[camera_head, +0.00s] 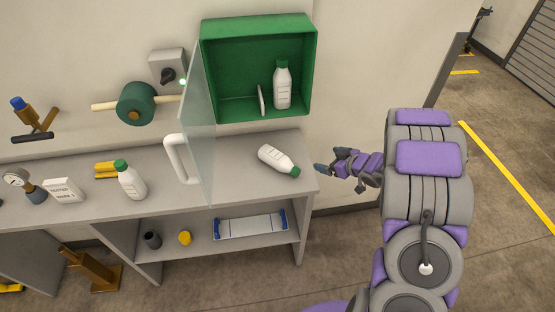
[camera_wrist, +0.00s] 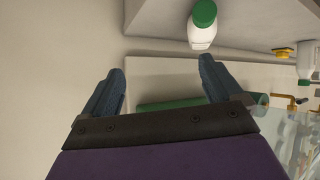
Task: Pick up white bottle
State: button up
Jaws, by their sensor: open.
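A white bottle (camera_head: 277,160) with a green cap lies on its side on the grey counter, below the green wall cabinet. A second white bottle (camera_head: 130,180) with a green cap stands on the counter at the left. A third (camera_head: 282,86) stands inside the cabinet. My gripper (camera_head: 318,174) is off the counter's right end, just right of the lying bottle and apart from it. In the wrist view my gripper (camera_wrist: 163,84) is open with nothing between its fingers. A green-capped white bottle (camera_wrist: 203,30) shows beyond the fingertips there.
The green cabinet (camera_head: 309,70) has its glass door (camera_head: 197,120) swung open over the counter (camera_head: 228,178), left of the lying bottle. A white box (camera_head: 63,191) and a gauge (camera_head: 17,180) stand at the far left. A tray (camera_head: 250,226) sits on the lower shelf.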

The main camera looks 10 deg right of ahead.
aim_at(285, 160)
jog(key=s+a+f+y, duration=0.2)
jog(key=a+y, duration=0.2)
jog(key=a, duration=0.1)
jog(key=shift+n, duration=0.3)
jog(key=b+x, duration=0.1)
jog(key=x, duration=0.7)
jog(key=b+x, duration=0.1)
jog(key=x, duration=0.7)
jog(key=shift+w+d+f+b, duration=0.1)
jog(key=shift+w+f+b, duration=0.2)
jog(key=shift+w, duration=0.1)
jog(key=shift+r, duration=0.1)
jog(key=shift+c, duration=0.3)
jog(key=c, duration=1.5)
jog(key=shift+r, duration=0.1)
